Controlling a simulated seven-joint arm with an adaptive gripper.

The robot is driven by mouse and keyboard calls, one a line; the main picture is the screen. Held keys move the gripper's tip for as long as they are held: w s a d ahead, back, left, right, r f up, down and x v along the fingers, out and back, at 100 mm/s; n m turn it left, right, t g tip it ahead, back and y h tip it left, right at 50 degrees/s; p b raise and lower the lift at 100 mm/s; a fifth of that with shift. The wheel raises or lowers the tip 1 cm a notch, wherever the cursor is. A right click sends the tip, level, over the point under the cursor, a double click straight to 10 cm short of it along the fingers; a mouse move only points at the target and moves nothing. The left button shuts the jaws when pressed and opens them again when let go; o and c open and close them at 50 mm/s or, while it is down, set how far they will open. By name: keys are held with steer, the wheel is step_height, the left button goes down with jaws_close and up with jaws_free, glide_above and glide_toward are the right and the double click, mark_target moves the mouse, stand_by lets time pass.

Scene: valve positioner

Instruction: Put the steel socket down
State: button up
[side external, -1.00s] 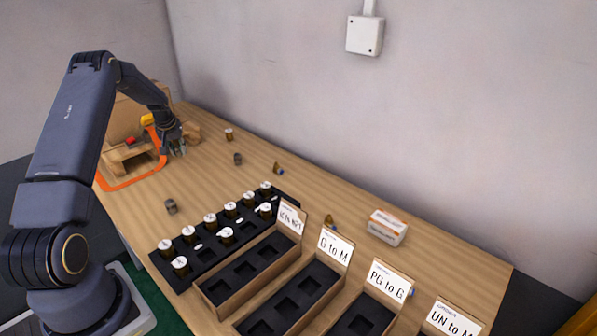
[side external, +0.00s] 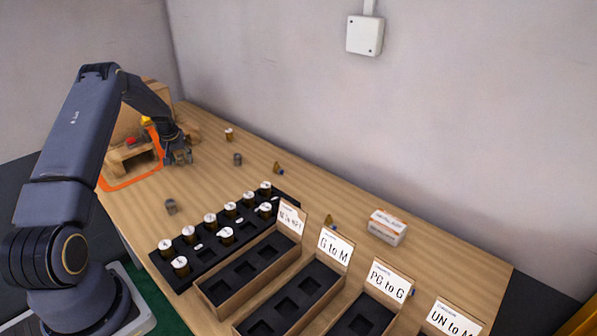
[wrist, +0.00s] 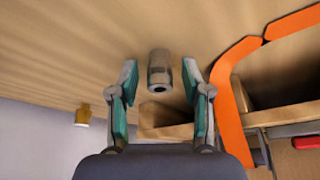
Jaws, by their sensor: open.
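A grey steel socket (wrist: 160,72) shows in the wrist view, between and slightly beyond the two fingertips, with a dark hole in its end. My gripper (wrist: 161,88) is open, with a clear gap on each side of the socket. In the side view my gripper (side external: 178,160) is low over the table beside the orange frame. Two grey sockets stand on the table there, one (side external: 237,159) right of the gripper and one (side external: 170,206) nearer the camera. I cannot tell whether the wrist-view socket is one of these or is hidden by the fingers.
An orange frame (side external: 132,181) and a wooden fixture (side external: 130,157) stand left of the gripper. A white-capped brass part (side external: 229,134) is towards the wall. A black tray (side external: 205,256) of capped parts and labelled bins (side external: 250,270) fill the front. Table between is mostly clear.

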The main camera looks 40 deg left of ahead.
steer(key=v, duration=1.3)
steer(key=w+d+r+m+t, duration=0.1)
steer(key=d+r+m, duration=0.1)
steer(key=d+r, duration=0.6)
steer(key=w+d+r+m, duration=0.15)
steer(key=d+r, duration=0.35)
steer(key=d, duration=0.6)
steer(key=s+d+r+m+t+h, duration=0.1)
steer(key=s+d+r+m, duration=0.1)
steer(key=s+d, duration=0.45)
steer(key=s+d+r+m+h, duration=0.1)
steer(key=s+d+r+m, duration=0.15)
steer(key=d, duration=0.75)
steer(key=s+d+f+m+h, duration=0.1)
steer(key=s+d+f+m, duration=0.1)
steer(key=s+d, duration=0.6)
steer(key=shift+s+m+t+h, duration=0.3)
steer(key=shift+s+t, duration=0.1)
steer(key=shift+s, duration=0.8)
steer(key=shift+o, duration=0.8)
steer(key=shift+w, duration=0.1)
